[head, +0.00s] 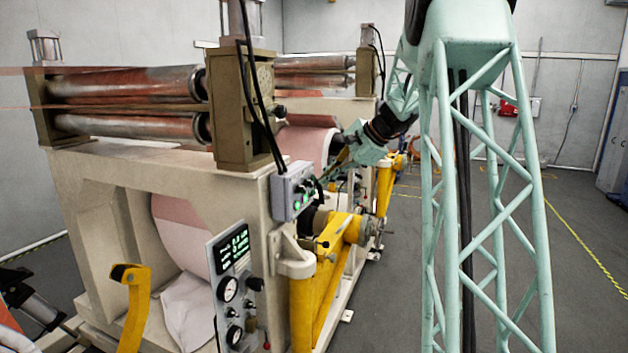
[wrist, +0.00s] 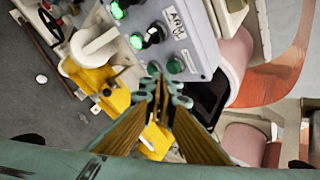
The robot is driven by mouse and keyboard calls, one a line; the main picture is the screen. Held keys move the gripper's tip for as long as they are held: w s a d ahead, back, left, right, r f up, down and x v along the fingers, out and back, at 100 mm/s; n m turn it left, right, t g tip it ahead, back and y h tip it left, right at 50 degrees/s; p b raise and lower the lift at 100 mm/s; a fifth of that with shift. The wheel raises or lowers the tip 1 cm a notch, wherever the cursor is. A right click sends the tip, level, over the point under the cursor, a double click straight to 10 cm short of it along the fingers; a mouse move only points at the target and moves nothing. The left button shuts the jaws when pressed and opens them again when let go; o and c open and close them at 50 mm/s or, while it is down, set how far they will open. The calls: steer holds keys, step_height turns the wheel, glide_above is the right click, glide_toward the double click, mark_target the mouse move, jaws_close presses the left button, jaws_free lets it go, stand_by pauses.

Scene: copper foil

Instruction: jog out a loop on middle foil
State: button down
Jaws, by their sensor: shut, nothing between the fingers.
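A grey control box (head: 291,190) with green lit buttons is mounted on the side of the near machine. It also shows in the wrist view (wrist: 185,35), with green buttons, black knobs and a label that reads in part "ARM". My gripper (head: 325,177) is just right of the box. In the wrist view my gripper (wrist: 163,82) has its fingertips together with nothing between them, just below a green button (wrist: 175,66). I cannot tell whether they touch it. Copper foil (wrist: 285,75) hangs at the right of the wrist view, and a foil sheet (head: 305,147) shows behind the box.
The near machine has copper rollers (head: 125,82) on top and a pink foil roll (head: 180,232) below. A gauge panel (head: 232,280) and yellow arms (head: 310,305) stand at its front. Black cables (head: 258,95) hang down to the box.

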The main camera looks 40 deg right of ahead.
steer(key=shift+s+d+b, duration=0.15)
steer(key=shift+s+d, duration=0.3)
steer(key=shift+s, duration=0.25)
steer(key=shift+s+d+b, duration=0.15)
steer(key=shift+s+d, duration=0.25)
steer(key=shift+s, duration=0.35)
steer(key=shift+s+d+b, duration=0.15)
steer(key=shift+s+d, duration=0.3)
steer(key=shift+s, duration=0.25)
